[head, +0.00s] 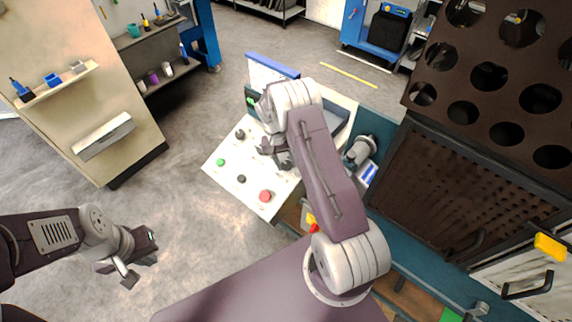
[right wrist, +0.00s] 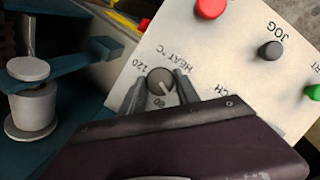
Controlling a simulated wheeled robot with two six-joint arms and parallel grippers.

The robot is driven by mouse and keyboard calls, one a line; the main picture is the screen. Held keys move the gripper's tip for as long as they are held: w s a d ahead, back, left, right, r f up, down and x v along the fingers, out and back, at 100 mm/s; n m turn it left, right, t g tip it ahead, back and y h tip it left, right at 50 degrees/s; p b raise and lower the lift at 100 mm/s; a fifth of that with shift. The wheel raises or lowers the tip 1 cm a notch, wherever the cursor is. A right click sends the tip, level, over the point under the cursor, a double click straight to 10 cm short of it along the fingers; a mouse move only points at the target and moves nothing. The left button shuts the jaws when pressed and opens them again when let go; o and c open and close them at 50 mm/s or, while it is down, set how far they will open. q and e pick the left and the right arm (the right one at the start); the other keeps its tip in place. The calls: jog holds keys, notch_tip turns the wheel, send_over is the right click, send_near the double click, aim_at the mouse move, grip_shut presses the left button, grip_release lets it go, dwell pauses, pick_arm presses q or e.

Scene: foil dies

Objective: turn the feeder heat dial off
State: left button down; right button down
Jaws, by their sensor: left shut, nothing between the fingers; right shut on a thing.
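The feeder heat dial (right wrist: 160,84) is a dark round knob on a white panel, with a pale pointer line on its face, in the right wrist view. Print around it reads "HEAT °C", "120" and "80". The pointer slants toward the picture's lower right. My right gripper (right wrist: 160,90) has one finger on each side of the dial and is shut on it. In the head view the right gripper (head: 274,150) is over the white panel (head: 222,180) and hides the dial. My left gripper (head: 141,268) is shut and empty, over the floor at lower left.
On the panel are a red button (head: 265,196), a green button (head: 221,162), a grey jog button (right wrist: 270,49) and another dark knob (head: 240,134). A white spool-like post (right wrist: 32,90) stands beside the panel. A dark perforated rack (head: 490,75) stands at right.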

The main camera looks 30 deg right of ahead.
jog(key=shift+w+a+n+h+b, duration=0.15)
jog(key=shift+n+h+b, duration=0.4)
jog(key=shift+n, duration=1.55)
jog(key=shift+r, duration=0.1)
jog(key=c, duration=0.9)
grip_release()
jog(key=b+v, duration=0.2)
jog(key=v, duration=0.7)
jog(key=shift+w, duration=0.15)
